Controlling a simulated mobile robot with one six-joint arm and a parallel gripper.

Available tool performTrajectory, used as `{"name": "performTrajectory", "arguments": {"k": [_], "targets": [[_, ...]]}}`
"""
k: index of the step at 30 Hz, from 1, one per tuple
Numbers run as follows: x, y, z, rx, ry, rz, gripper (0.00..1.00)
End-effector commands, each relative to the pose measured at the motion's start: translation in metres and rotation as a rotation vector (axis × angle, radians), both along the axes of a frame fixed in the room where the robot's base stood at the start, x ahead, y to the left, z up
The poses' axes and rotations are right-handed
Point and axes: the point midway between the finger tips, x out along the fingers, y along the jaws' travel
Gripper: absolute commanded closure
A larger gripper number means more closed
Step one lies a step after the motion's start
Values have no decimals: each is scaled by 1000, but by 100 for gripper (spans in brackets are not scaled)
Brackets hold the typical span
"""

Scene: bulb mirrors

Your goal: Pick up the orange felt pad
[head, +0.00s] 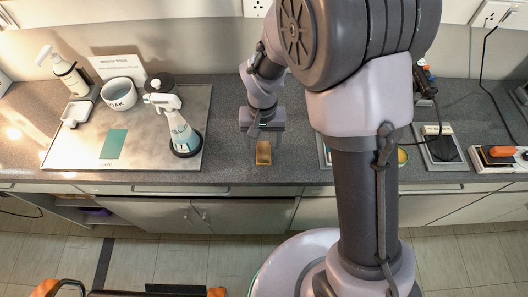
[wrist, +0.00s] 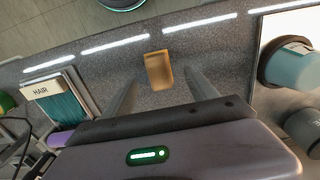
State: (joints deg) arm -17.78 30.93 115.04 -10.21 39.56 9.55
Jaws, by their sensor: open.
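The orange felt pad (head: 263,153) is a small, tan-orange rectangle lying on the dark speckled counter near its front edge. In the wrist view the pad (wrist: 158,70) shows a slightly lighter rim and lies ahead of and between the lines of the two fingers. My gripper (head: 262,137) is over the counter just behind the pad in the head view, fingers pointing down. In the wrist view my gripper (wrist: 161,80) has its two fingers wide apart with nothing held between them. I cannot tell the exact height of the fingertips above the counter.
A HAIR box (wrist: 58,98) lies on the other side. Counter around the pad is clear.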

Motion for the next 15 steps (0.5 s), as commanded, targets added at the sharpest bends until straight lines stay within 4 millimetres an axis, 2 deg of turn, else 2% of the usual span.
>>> {"name": "performTrajectory", "arguments": {"k": [5, 10, 12, 15], "targets": [[1, -1, -18, 0, 1, -1, 33], [3, -2, -54, -1, 2, 1, 33], [4, -2, -59, 0, 0, 1, 33], [4, -2, -57, 0, -1, 0, 33]]}}
